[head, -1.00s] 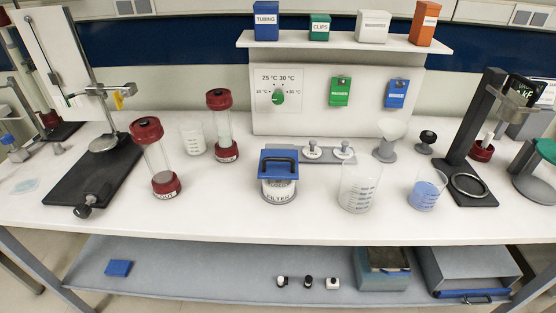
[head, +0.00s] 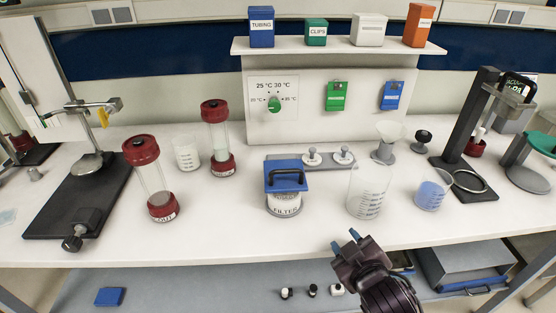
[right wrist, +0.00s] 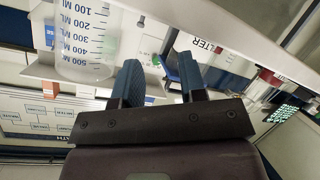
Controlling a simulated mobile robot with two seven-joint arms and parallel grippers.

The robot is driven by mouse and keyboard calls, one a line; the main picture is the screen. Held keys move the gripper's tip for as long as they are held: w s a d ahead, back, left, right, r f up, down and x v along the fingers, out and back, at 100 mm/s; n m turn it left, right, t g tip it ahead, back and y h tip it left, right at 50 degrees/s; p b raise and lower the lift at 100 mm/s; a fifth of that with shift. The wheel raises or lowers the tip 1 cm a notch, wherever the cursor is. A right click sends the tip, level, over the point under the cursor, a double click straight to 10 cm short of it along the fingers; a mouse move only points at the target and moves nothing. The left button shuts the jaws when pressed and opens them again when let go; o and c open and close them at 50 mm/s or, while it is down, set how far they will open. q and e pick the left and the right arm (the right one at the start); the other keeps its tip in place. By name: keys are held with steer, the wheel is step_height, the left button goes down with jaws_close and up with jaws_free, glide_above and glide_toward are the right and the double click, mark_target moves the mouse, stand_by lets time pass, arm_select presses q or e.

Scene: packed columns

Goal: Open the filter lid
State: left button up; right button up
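The filter (head: 284,206) is a clear round container labelled FILTER near the front middle of the bench. Its square blue lid (head: 284,182) with a black handle lies flat on top, shut. My right gripper (head: 346,241) is low at the bench's front edge, to the right of and nearer than the filter, apart from it. Its two blue-tipped fingers are spread with nothing between them, as the right wrist view (right wrist: 160,82) also shows. In that view part of the filter label (right wrist: 207,46) shows beyond the fingers. My left gripper is not in view.
A large clear beaker (head: 367,192) stands right of the filter, close behind my right gripper. A beaker with blue contents (head: 432,192) is farther right. Red-capped columns (head: 151,180) stand to the left. Bench is bare in front of the filter.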

steer(key=w+a+r+n+t+y, duration=0.1)
steer(key=w+a+r+n+y, duration=0.3)
steer(key=a+r+n+y, duration=0.3)
steer(key=w+a+r+n+t+y, duration=0.2)
steer(key=w+a+r+n+y, duration=0.15)
steer(key=a+r+n, duration=0.35)
steer(key=s+a+r+n+g+y, duration=0.1)
steer(key=s+a+n+g+y, duration=0.15)
steer(key=a+n+g, duration=0.65)
steer(key=s+a+r+n+g+y, duration=0.15)
steer(key=a+n+g+y, duration=0.3)
steer(key=n+g, duration=0.85)
steer(key=w+d+r+n+t+h, duration=0.1)
steer(key=w+d+r+n+h, duration=0.2)
steer(key=w+d+n+h, duration=0.4)
steer(key=w+d+r+n+t+h, duration=0.25)
steer(key=w+d+h, duration=0.25)
steer(key=d+h, duration=0.55)
steer(key=shift+n+g+h, duration=0.35)
steer(key=shift+g+h, duration=0.1)
steer(key=shift+h, duration=0.25)
steer(key=f, duration=0.3)
steer(key=s+a+f, duration=0.1)
steer(key=f, duration=0.6)
steer(key=shift+s+a+f, duration=0.2)
steer(key=shift+s, duration=0.1)
steer(key=shift+c, duration=0.5)
